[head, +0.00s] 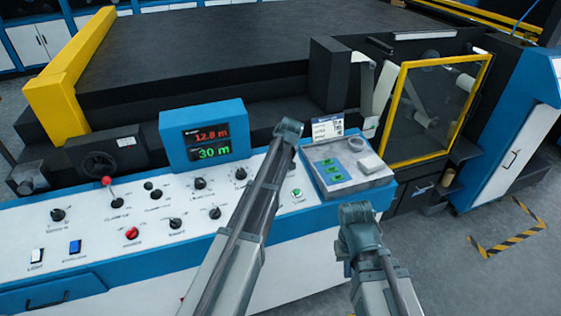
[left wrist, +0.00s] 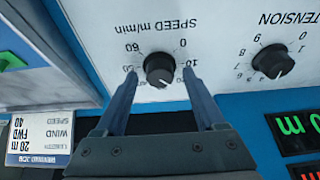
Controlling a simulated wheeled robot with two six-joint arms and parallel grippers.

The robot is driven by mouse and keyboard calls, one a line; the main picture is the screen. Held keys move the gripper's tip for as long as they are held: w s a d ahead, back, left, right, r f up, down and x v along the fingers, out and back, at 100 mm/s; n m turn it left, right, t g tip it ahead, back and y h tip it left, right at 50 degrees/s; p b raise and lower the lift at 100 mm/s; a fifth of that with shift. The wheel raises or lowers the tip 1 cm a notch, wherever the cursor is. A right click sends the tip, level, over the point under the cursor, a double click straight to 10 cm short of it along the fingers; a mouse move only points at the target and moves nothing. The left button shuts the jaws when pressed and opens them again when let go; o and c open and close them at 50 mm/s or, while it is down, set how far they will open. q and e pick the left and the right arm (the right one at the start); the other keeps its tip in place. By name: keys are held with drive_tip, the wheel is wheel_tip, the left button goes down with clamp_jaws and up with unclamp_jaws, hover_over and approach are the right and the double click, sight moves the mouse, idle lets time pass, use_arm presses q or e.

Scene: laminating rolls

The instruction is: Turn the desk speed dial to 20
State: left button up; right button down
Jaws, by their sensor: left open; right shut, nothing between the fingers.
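The speed dial (left wrist: 159,68) is a black round knob on the white panel, labelled SPEED m/min, shown upside down in the left wrist view. Its pale pointer mark faces the bottom of that picture, slightly right, away from the 0 and 60 labels. In the head view, my left arm hides this dial. My right gripper (head: 359,213) is shut and empty, near the desk's right end.
The tension knob (left wrist: 273,61) is beside the speed dial. The blue display (head: 205,133) reads 12.8 m and 30 m. A job card (head: 327,126) stands behind a grey tray (head: 371,183) with green buttons. More knobs and switches cover the desk (head: 90,222) to the left.

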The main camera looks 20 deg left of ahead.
use_arm(q)
drive_tip(key=p+v, duration=1.2)
drive_tip(key=v, duration=0.1)
drive_tip(key=shift+r, duration=0.2)
drive_tip(key=shift+s+d, duration=0.1)
drive_tip(key=shift+s, duration=0.05)
drive_tip(key=s+d+f+m+g+b, duration=0.1)
drive_tip(key=s+d+f+m+b, duration=0.2)
drive_tip(key=s, duration=0.7)
drive_tip(key=s+d+f+m+g+h+b, duration=0.1)
drive_tip(key=s+d+f+m+g+b, duration=0.1)
drive_tip(key=s+d, duration=0.4)
drive_tip(key=s+d+f+m+g+b, duration=0.1)
drive_tip(key=s+d+f+m+b, duration=0.3)
drive_tip(key=s, duration=1.1)
wheel_tip(320, 180, down, 3)
drive_tip(key=shift+d+r+m+h+b, duration=0.15)
drive_tip(key=shift+m+h+b, duration=0.2)
drive_tip(key=shift+m, duration=0.45)
drive_tip(key=shift+c, duration=0.4)
